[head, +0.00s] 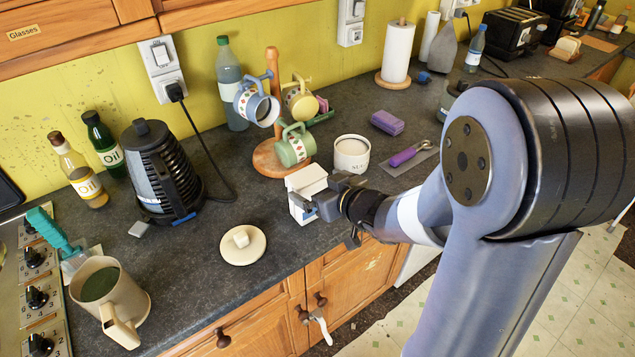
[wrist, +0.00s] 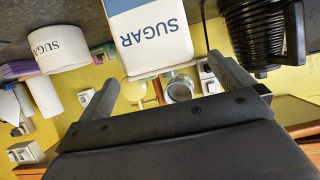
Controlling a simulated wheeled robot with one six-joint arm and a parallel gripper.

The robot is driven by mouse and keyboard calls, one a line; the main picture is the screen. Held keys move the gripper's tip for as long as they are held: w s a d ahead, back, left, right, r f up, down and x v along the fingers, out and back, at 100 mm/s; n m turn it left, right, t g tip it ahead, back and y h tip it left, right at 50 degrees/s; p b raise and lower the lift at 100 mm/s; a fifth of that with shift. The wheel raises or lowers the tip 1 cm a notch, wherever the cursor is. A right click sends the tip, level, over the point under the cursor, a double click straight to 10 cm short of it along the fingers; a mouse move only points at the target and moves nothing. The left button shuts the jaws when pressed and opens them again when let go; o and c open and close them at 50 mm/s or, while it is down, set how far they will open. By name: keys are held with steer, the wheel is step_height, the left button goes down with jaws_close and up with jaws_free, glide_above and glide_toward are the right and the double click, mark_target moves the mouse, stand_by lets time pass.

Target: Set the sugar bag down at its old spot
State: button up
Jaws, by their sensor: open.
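The sugar bag (head: 304,186), a white box-like pack with a blue lower part, stands upright on the dark counter near its front edge, in front of the mug tree. In the wrist view the sugar bag (wrist: 150,35) appears upside down with SUGAR in blue letters. My gripper (head: 328,203) is at the bag's right side in the head view. In the wrist view my gripper (wrist: 168,88) has its fingers spread wide, with the bag ahead between them and a gap visible on the right.
A white sugar canister (head: 352,155) stands behind the bag. The mug tree (head: 272,155) with several mugs is close behind. A round lid (head: 243,246) lies to the left, with a black kettle (head: 160,172) farther left. Bare counter lies between the lid and the bag.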

steer(key=shift+s+d+r, duration=0.2)
steer(key=shift+s+d, duration=0.1)
steer(key=shift+s, duration=0.2)
steer(key=shift+r, duration=0.1)
steer(key=p+v, duration=0.2)
steer(key=v, duration=0.8)
steer(key=shift+s+d, duration=0.25)
steer(key=shift+s, duration=0.05)
steer(key=shift+w, duration=0.1)
steer(key=b+x, duration=0.1)
steer(key=x, duration=1)
steer(key=shift+b, duration=0.35)
steer(key=shift+r, duration=0.1)
